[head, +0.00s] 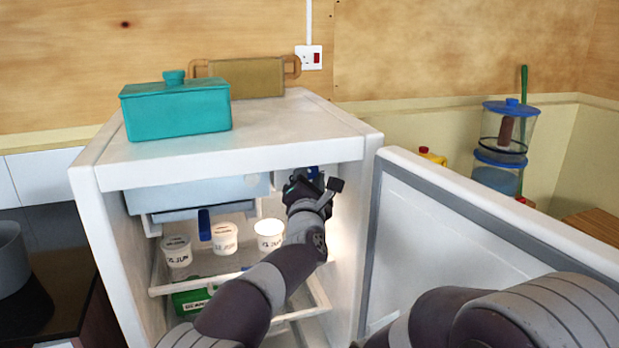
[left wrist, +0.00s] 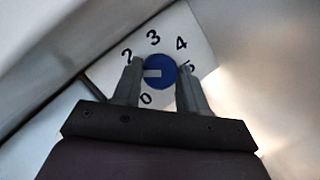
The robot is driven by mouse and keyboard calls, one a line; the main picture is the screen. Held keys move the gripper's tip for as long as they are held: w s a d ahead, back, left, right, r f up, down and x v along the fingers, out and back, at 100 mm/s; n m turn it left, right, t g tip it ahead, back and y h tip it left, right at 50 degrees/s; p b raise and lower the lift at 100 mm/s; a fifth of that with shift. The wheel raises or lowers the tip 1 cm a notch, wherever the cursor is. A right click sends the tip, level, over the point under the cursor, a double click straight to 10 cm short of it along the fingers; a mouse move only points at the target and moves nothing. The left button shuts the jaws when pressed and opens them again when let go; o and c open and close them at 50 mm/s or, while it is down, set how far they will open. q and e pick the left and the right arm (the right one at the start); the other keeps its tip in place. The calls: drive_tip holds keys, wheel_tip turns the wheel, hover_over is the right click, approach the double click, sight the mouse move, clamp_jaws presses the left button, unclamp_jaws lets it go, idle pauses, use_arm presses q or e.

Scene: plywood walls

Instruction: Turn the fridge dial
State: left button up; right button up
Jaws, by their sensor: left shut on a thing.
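The fridge dial (left wrist: 160,72) is a round blue knob with a pale pointer mark, set on a white plate (left wrist: 190,38) with black numbers; 0, 2, 3, 4 and 5 show in the left wrist view. The pale mark lies on the left part of the knob. My left gripper (left wrist: 158,82) is shut on the dial, one finger on each side. In the head view my left gripper (head: 305,185) reaches into the upper right of the open fridge (head: 350,135), and a bit of blue shows just above it. My right gripper is out of the head view.
The fridge door (head: 460,225) stands open at right. A teal box (head: 175,108) and a brown board (head: 247,78) are on top. A counter with a pot (head: 10,260) is at left.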

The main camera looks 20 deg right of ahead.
use_arm(q)
drive_tip(key=o, duration=1)
drive_tip(key=shift+o, duration=0.2)
drive_tip(key=shift+f, duration=0.1)
drive_tip(key=shift+s+f, duration=0.1)
drive_tip(key=shift+s, duration=0.15)
drive_tip(key=b+v, duration=0.3)
drive_tip(key=v, duration=0.9)
drive_tip(key=shift+b, duration=0.4)
drive_tip(key=shift+s+a, duration=0.1)
